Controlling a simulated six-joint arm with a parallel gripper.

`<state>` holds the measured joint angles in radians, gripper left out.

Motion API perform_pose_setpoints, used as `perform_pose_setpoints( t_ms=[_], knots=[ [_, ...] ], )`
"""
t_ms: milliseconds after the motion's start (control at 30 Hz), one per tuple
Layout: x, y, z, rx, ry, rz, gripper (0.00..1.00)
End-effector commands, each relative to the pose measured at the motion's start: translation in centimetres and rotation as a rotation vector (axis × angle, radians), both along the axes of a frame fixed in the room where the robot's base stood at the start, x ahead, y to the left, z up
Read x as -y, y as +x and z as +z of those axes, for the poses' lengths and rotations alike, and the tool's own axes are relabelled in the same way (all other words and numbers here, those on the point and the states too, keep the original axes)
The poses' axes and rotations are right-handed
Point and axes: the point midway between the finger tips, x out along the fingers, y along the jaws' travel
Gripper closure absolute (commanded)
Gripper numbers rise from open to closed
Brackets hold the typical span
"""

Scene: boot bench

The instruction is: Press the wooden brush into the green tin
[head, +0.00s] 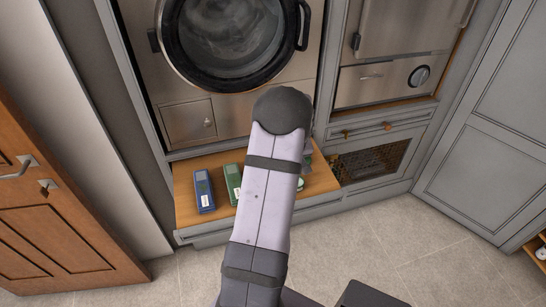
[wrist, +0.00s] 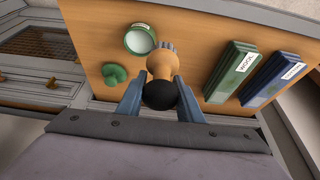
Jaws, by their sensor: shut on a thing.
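The wooden brush (wrist: 159,64) is held between the two blue-grey fingers of my gripper (wrist: 159,82) in the wrist view. Its black round end faces the camera and its pale grey bristles show at the far side. The green tin (wrist: 128,44) stands open on the wooden bench, just left of the bristles, with pale stuff inside. The bristles look apart from the tin in the picture; their height above the bench is hard to tell. In the head view my arm hides the gripper and brush, and a small part of what looks like the tin (head: 301,184) shows.
A green knobbed piece (wrist: 115,75) lies on the bench (wrist: 185,20) near the tin. A green box (wrist: 232,70) marked WOOL and a blue box (wrist: 272,80) stand to the right in the wrist view. A round-doored machine (head: 235,40) rises behind the bench.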

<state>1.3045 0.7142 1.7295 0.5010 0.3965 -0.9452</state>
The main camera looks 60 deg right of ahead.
Motion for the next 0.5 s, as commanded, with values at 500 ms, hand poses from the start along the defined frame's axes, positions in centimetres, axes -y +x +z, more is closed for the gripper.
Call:
perform_pose_setpoints(
  t_ms=[500],
  knots=[
    [3.1, -2.6, 0.7, 0.000, -0.003, -0.361, 0.89]
  ],
)
